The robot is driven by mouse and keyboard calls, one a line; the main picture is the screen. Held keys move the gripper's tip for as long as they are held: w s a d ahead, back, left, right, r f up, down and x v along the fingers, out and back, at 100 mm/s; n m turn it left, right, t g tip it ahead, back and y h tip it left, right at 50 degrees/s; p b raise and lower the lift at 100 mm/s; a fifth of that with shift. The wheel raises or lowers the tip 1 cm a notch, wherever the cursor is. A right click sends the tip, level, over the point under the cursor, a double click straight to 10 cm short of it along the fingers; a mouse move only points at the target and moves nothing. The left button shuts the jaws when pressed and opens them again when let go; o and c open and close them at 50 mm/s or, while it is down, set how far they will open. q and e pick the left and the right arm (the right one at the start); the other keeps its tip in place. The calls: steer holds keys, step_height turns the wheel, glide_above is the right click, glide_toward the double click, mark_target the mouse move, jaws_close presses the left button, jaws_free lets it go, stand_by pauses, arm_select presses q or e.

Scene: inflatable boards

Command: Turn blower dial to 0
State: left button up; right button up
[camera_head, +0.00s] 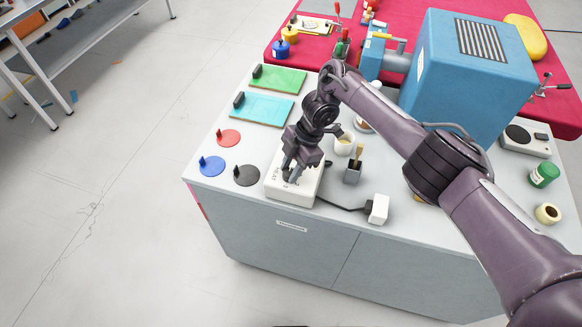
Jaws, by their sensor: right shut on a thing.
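A white box (284,193) with dark lettering that seems to read HEAT lies near the front edge of the grey workbench. My right gripper (292,176) points down onto the top of this box, with its fingers shut on a small knob there, seemingly the dial. The fingers cover the knob, so its setting cannot be read. My left gripper is not in view.
A dark cord runs from the box to a white block (378,208). A cup (344,144) and a grey holder with a brush (353,171) stand close on the right. Black (247,175), blue (212,166) and red (228,138) discs lie left. A large blue box (462,85) stands behind.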

steer(key=o, duration=1)
steer(key=shift+c, duration=0.2)
steer(key=p+v, duration=0.3)
steer(key=v, duration=0.3)
steer(key=shift+w+d+r, duration=0.15)
steer(key=shift+d+r, duration=0.05)
steer(key=shift+r, duration=0.05)
steer(key=shift+w+d+r, duration=0.1)
steer(key=shift+d+r, duration=0.1)
steer(key=shift+r, duration=0.3)
